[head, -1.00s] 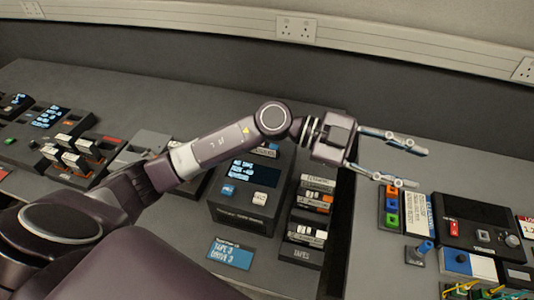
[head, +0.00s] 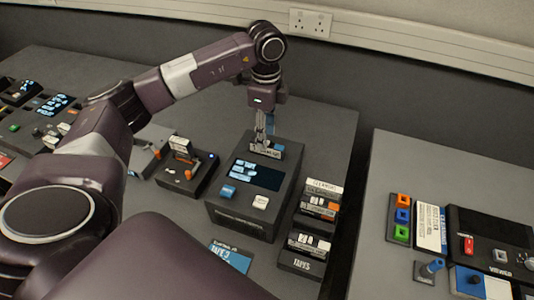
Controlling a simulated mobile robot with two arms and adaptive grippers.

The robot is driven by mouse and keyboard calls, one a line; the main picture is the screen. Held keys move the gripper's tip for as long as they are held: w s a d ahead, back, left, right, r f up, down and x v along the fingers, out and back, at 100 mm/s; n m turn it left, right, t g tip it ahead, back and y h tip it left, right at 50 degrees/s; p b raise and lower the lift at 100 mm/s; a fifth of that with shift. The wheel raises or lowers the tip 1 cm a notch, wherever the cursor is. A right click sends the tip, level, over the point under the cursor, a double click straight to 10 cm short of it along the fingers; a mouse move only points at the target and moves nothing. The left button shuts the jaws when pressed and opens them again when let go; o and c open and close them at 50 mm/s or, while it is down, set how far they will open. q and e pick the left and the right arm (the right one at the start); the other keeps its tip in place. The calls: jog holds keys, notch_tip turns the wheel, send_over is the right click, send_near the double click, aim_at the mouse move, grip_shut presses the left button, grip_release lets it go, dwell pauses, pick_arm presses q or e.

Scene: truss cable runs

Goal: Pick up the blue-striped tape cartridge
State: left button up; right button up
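What looks like the blue-striped tape cartridge (head: 279,149) sits at the top back of the dark tape drive (head: 240,214). It has a pale label and a blue patch at its right end. My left gripper (head: 264,148) points down at this cartridge, its fingertips at or just in front of the label. The fingers are seen nearly edge-on, so whether they are closed on it is unclear. Other cartridges (head: 320,205) with white and orange markings stand in the tapes rack (head: 300,264) right of the drive. My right gripper is out of view.
A blue card (head: 231,258) lies in front of the drive. A small device with an orange lever (head: 184,160) stands left of it. A gap separates this desk from the right desk, which holds coloured switches (head: 402,216) and a dark panel (head: 490,232).

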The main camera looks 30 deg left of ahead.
aim_at(275, 151)
pick_arm(q)
notch_tip(275, 151, down, 4)
jog(key=shift+s+d+r+p, duration=0.1)
jog(key=shift+r+p, duration=0.05)
jog(key=shift+p, duration=0.6)
jog(key=shift+f, duration=0.4)
jog(key=shift+c, duration=0.2)
grip_shut()
